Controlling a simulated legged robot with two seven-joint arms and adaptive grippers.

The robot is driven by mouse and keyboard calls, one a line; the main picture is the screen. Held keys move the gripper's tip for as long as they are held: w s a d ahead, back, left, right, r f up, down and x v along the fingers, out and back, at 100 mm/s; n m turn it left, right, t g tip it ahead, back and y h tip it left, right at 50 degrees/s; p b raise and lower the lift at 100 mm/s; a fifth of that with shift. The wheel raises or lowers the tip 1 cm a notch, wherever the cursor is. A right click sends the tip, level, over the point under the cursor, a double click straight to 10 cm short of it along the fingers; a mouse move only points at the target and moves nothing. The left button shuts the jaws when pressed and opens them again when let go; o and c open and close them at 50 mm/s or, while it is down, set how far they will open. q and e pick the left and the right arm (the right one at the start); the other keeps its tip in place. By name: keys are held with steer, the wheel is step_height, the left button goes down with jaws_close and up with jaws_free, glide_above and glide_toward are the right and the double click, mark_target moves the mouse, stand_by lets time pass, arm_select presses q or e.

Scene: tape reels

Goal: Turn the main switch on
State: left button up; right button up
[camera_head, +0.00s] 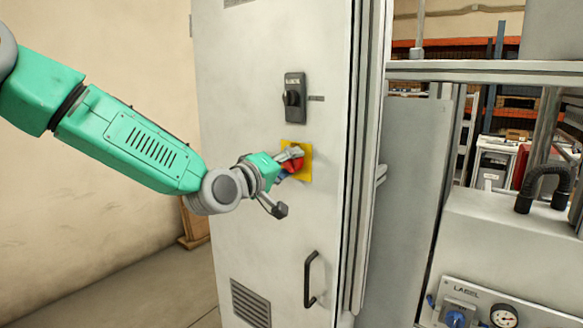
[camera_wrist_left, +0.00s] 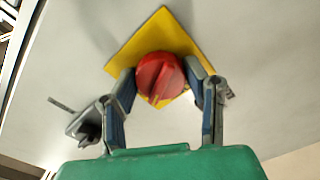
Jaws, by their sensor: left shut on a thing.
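The main switch is a red rotary knob (camera_wrist_left: 160,78) on a yellow square plate (camera_wrist_left: 169,33), fixed to the front of a tall grey-white cabinet (camera_head: 262,50). In the head view the red knob (camera_head: 293,163) is partly hidden by my left gripper (camera_head: 291,157). In the left wrist view my left gripper (camera_wrist_left: 163,90) has one finger on each side of the knob and is shut on it. The plate looks tilted in the wrist view. My right gripper is in neither view.
A black handle switch (camera_head: 294,98) sits above the yellow plate on the cabinet door. A black pull handle (camera_head: 313,280) and a vent (camera_head: 250,304) are below. To the right stands a machine with a gauge (camera_head: 503,315) and a blue knob (camera_head: 455,318).

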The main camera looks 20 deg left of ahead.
arm_select(q)
steer(key=m, duration=0.5)
steer(key=shift+a+f+b, duration=0.1)
steer(key=shift+b, duration=0.3)
stand_by(0.4)
steer(key=o, duration=1.1)
steer(key=shift+o, duration=0.2)
steer(key=shift+a, duration=0.15)
steer(key=v, duration=1.2)
steer(key=shift+w, duration=0.15)
